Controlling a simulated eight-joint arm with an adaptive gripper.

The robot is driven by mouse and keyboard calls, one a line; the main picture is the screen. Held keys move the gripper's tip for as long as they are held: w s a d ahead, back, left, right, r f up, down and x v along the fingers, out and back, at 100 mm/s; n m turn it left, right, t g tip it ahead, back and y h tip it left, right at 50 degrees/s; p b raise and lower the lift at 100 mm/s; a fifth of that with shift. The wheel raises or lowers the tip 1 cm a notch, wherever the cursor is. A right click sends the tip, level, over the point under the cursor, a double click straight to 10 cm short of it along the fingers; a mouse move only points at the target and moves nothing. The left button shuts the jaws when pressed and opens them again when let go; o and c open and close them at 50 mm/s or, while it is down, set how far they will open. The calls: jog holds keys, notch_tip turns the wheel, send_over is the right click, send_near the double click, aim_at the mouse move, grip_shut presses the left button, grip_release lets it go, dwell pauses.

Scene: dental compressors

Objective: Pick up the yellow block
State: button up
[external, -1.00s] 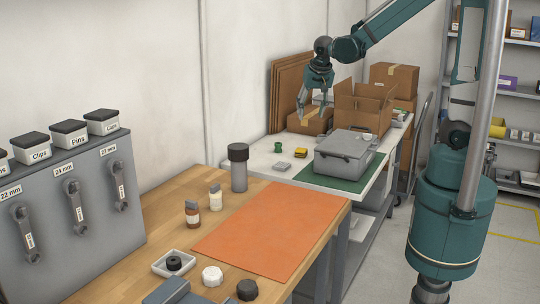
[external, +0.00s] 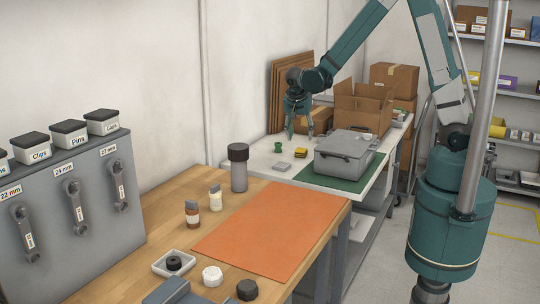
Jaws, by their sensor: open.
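The yellow block (external: 301,153) sits on the white table (external: 262,159) at the back, small in the view, with a dark part showing along its lower edge. My gripper (external: 300,136) points down over the back of this table, just above and close to the yellow block in the picture. Its fingers are spread apart with nothing visible between them. The exact gap between the fingertips and the block is too small to tell.
Near the block are a green cup (external: 278,147), a light grey block (external: 282,166) and a large grey case (external: 344,155) on a green mat (external: 352,184). An open cardboard box (external: 362,108) stands behind. A wooden bench with an orange mat (external: 272,230) is in front.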

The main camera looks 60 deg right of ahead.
aim_at(301, 149)
jog(key=shift+w+d+f, duration=0.1)
jog(key=shift+d+f, duration=0.05)
jog(key=shift+f, duration=0.25)
jog(key=shift+f, duration=0.1)
jog(key=shift+x, duration=1.2)
jog(key=shift+b+x, duration=0.7)
jog(key=shift+x, duration=1.9)
jog(key=c, duration=1.1)
